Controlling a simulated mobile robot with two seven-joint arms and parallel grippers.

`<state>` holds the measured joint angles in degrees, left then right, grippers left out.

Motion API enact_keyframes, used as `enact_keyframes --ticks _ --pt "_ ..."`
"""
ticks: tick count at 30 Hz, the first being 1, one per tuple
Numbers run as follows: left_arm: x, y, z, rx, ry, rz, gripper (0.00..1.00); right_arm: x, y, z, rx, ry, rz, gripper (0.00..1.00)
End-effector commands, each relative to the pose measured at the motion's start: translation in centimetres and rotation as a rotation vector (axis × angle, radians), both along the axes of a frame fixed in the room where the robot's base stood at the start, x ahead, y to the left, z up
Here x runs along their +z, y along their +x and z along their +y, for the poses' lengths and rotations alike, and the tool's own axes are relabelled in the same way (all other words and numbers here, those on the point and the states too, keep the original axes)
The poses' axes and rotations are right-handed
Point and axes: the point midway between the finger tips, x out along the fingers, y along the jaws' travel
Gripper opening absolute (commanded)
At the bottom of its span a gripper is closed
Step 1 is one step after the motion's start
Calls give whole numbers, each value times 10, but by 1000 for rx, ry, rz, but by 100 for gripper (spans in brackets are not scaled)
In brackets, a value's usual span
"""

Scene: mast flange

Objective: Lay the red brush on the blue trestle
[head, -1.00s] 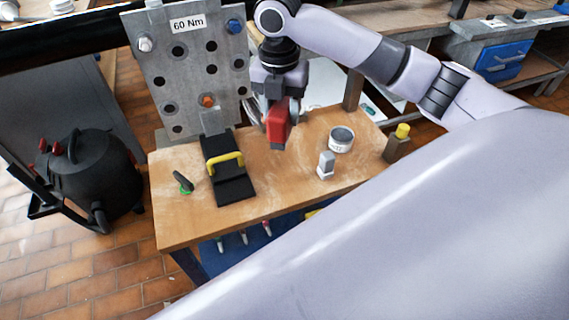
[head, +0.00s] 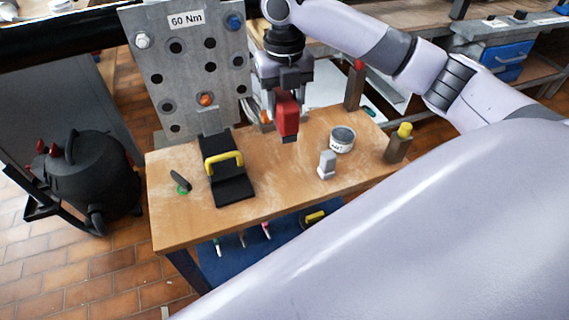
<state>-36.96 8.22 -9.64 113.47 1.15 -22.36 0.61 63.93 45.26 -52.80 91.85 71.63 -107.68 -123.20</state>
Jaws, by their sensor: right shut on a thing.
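My right gripper (head: 285,92) is above the back of the wooden-topped bench (head: 262,197). It is shut on the red brush (head: 287,112), a red block with a dark lower end. The brush hangs upright and appears clear of the top. Blue surfaces show beneath the bench, including a blue lower shelf (head: 245,268); I cannot tell whether this belongs to the blue trestle. My left gripper is not in view.
On the bench are a black stand with a yellow handle (head: 224,158), a green-and-black tool (head: 181,181), a grey block (head: 327,165), a tin (head: 342,140) and a yellow-topped post (head: 398,146). A grey flange plate (head: 190,75) stands behind. The bench's front middle is clear.

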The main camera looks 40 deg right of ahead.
Motion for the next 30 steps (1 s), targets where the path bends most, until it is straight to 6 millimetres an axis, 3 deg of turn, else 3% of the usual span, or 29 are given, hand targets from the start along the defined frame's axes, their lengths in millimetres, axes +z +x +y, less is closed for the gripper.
enact_keyframes --ticks 3,10,19,23,30 --pt "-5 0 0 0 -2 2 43 -36 -1 0 0 -1 6 18" --pt "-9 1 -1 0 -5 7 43 -93 -1 0 1 -1 4 18" --pt "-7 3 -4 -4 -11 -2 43 -124 -1 0 0 0 2 18" --pt "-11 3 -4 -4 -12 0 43 -147 -1 0 0 0 3 18" --pt "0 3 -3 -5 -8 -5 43 -168 0 0 0 -1 0 18"
